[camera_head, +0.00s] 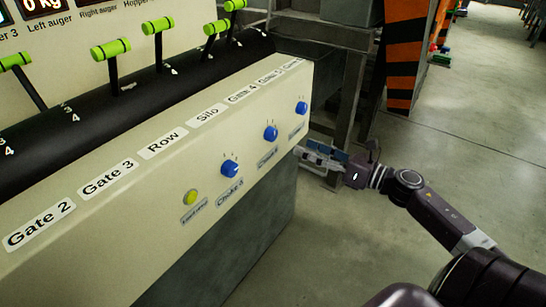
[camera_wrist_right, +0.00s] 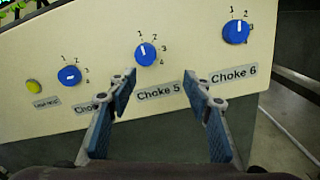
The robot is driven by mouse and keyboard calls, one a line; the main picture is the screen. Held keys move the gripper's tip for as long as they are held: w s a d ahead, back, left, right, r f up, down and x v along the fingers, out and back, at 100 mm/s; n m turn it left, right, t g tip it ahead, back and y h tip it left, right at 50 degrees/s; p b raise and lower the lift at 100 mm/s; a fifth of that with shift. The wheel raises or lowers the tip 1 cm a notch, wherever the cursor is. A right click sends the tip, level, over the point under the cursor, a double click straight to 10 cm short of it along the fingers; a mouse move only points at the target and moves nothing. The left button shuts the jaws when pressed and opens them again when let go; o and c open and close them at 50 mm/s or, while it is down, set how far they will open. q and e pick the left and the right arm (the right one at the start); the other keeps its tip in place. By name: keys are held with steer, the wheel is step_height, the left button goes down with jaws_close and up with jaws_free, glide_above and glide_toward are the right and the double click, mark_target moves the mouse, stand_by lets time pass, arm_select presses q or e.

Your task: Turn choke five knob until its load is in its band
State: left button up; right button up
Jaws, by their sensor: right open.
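The choke five knob is blue with a white pointer mark, on the cream sloped panel. It is the middle knob (camera_head: 270,133) in the head view. In the right wrist view the knob (camera_wrist_right: 146,54) sits above its "Choke 5" label (camera_wrist_right: 161,92), with marks 1 to 4 around it. Its pointer is tilted up and slightly left. My right gripper (camera_head: 308,158) is open and empty in front of the panel, apart from the knob. In the right wrist view its two blue-padded fingers (camera_wrist_right: 160,85) flank the label, below the knob. My left gripper is not in view.
Blue knobs stand on both sides: choke six (camera_wrist_right: 235,32) and one to the left (camera_wrist_right: 69,75). A yellow-green button (camera_head: 191,197) is further left. Green-handled levers (camera_head: 110,49) stand behind. Displays (camera_head: 43,5) at the top are cut off. A striped post (camera_head: 404,60) stands right.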

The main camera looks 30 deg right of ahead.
mark_target(275, 136)
steer(key=w+a, duration=0.1)
steer(key=w+a+r+n, duration=0.1)
steer(key=w+a, duration=0.1)
steer(key=w+a+n+y, duration=0.1)
steer(key=w, duration=0.1)
steer(key=shift+w+a+r+g, duration=0.1)
steer(key=shift+a+r+g, duration=0.15)
steer(key=shift+g, duration=0.05)
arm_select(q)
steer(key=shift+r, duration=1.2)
arm_select(e)
steer(key=shift+x, duration=0.95)
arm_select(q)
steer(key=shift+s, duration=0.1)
arm_select(e)
steer(key=c, duration=1.1)
